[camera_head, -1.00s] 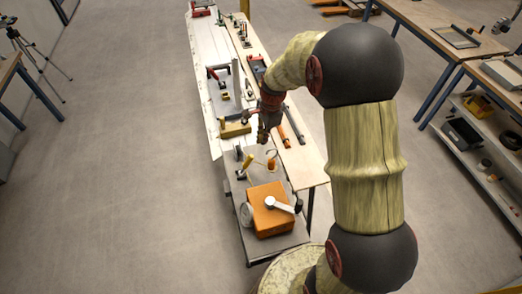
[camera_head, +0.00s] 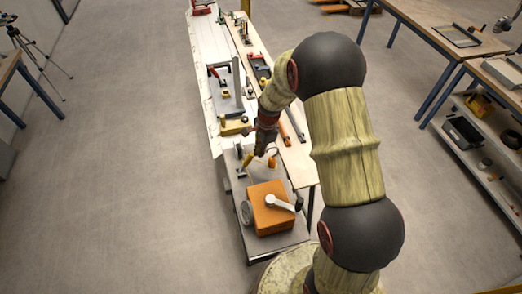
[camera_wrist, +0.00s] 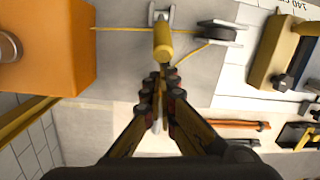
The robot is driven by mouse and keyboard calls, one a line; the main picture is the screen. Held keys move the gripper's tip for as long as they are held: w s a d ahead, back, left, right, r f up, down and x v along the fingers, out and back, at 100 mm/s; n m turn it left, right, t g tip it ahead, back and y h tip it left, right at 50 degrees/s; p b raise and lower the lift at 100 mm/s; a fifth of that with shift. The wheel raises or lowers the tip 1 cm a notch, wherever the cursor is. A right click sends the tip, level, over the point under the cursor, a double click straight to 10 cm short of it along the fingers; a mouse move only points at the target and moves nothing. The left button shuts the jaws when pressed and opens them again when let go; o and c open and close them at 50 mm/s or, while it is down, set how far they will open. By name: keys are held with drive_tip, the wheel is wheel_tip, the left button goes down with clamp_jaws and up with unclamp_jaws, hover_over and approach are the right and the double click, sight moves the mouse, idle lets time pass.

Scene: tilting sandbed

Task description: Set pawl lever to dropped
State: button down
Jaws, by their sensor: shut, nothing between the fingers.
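A lever with a yellow cylindrical grip (camera_head: 247,160) stands tilted on a small metal bracket on the grey bench top, beyond the orange box. I take it for the pawl lever. In the wrist view its yellow grip (camera_wrist: 163,42) points towards the camera, with the bracket (camera_wrist: 160,15) behind it. My gripper (camera_wrist: 161,76) is shut and empty, its fingertips just below the end of the grip in the picture. I cannot tell whether they touch it. In the head view my gripper (camera_head: 262,150) hangs just right of the lever.
The orange box (camera_head: 270,218) with a white crank (camera_head: 280,202) stands near the lever; it fills the left of the wrist view (camera_wrist: 60,50). A dark spool (camera_wrist: 217,32) sits right of the bracket, with a thin yellow line nearby. Tools crowd the bench beyond.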

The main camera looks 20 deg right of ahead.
drive_tip(key=shift+r, duration=0.1)
drive_tip(key=shift+a+r+h+p, duration=0.2)
drive_tip(key=shift+a+h+p, duration=0.15)
drive_tip(key=shift+h, duration=0.05)
drive_tip(key=shift+w+a+r, duration=0.1)
drive_tip(key=shift+a, duration=0.05)
drive_tip(key=shift+w+a+r+h, duration=0.1)
drive_tip(key=shift+a+r+h, duration=0.15)
drive_tip(key=shift+a+h, duration=0.3)
drive_tip(key=shift+w+a+r+h, duration=0.1)
drive_tip(key=shift+a+r+h, duration=0.1)
drive_tip(key=shift+a+h, duration=0.35)
drive_tip(key=w+a+g+h+b, duration=0.1)
drive_tip(key=a+h+b, duration=0.5)
drive_tip(key=a+b, duration=0.3)
drive_tip(key=shift+r+b, duration=0.4)
drive_tip(key=shift+b, duration=0.8)
drive_tip(key=shift+a+r, duration=0.15)
